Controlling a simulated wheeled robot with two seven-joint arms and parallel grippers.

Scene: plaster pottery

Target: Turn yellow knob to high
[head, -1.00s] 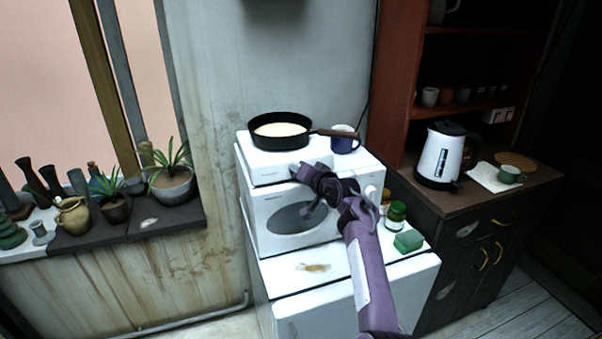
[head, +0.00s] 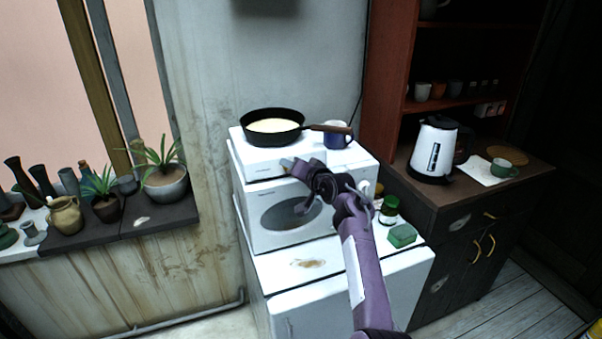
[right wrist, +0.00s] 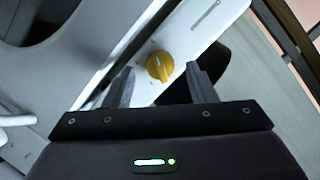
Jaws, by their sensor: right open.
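The yellow knob (right wrist: 160,66) shows in the right wrist view, on the edge of the white hotplate (right wrist: 130,55). A pale ridge or marking runs across its face; I cannot read its setting. My right gripper (right wrist: 160,73) is open, with one finger to each side of the knob and visible gaps between. In the head view my right gripper (head: 288,164) is at the front of the hotplate (head: 250,162) and hides the knob there. My left gripper is in neither view.
A black pan (head: 272,127) with pale contents sits on the hotplate, its handle pointing right. A blue mug (head: 337,137) stands beside it. The hotplate rests on a white microwave (head: 255,232).

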